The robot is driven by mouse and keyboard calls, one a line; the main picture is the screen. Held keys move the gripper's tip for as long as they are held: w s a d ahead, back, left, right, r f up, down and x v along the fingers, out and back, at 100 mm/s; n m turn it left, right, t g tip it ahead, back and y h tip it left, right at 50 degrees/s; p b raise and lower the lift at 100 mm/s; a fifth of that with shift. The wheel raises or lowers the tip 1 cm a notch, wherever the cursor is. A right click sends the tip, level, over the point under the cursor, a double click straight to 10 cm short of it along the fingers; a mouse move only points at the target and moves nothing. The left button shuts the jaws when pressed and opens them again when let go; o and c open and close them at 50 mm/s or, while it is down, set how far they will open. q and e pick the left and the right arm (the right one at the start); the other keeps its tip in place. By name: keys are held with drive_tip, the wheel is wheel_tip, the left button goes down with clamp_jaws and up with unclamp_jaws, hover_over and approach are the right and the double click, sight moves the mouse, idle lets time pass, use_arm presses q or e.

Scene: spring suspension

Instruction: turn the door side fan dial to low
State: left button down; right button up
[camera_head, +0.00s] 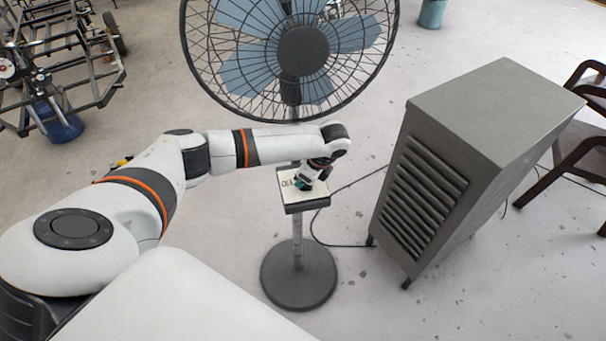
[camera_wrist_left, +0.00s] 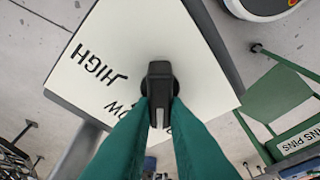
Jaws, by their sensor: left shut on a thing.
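The pedestal fan (camera_head: 303,52) stands ahead, with a cream control plate (camera_head: 318,199) on its post. In the left wrist view the plate (camera_wrist_left: 165,30) carries a black dial (camera_wrist_left: 160,78). The word HIGH is at upper left of the dial; a partly covered label ending in OW is at lower left. Another label below is mostly hidden by the fingers. A pale line on the dial points down in that view, between the fingers. My left gripper (camera_head: 305,182) is over the plate; its green fingers (camera_wrist_left: 161,105) are shut on the dial. My right gripper is not in view.
A grey louvred cabinet (camera_head: 480,130) stands right of the fan, with a dark chair (camera_head: 580,130) beyond it. A dark cable (camera_head: 345,190) lies on the floor. The round fan base (camera_head: 299,290) is below the plate. Metal frames (camera_head: 60,80) stand at upper left.

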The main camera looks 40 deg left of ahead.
use_arm(q)
drive_tip(key=m+t+p, duration=0.1)
drive_tip(key=m+p, duration=0.2)
drive_tip(key=m, duration=0.1)
drive_tip(key=shift+r+t+p, duration=0.2)
drive_tip(key=shift+t+p, duration=0.2)
drive_tip(key=m+t+p, duration=0.1)
drive_tip(key=m+p, duration=0.1)
drive_tip(key=m, duration=0.1)
drive_tip(key=shift+w+f+m+h, duration=0.1)
drive_tip(key=shift+m+h, duration=0.2)
drive_tip(key=shift+d+m+t+p, duration=0.1)
drive_tip(key=shift+m+t+p, duration=0.3)
drive_tip(key=shift+m, duration=0.6)
drive_tip(key=shift+f+h, duration=0.1)
drive_tip(key=shift+h, duration=0.2)
drive_tip(key=c, duration=1.4)
unclamp_jaws()
drive_tip(key=shift+c, duration=0.2)
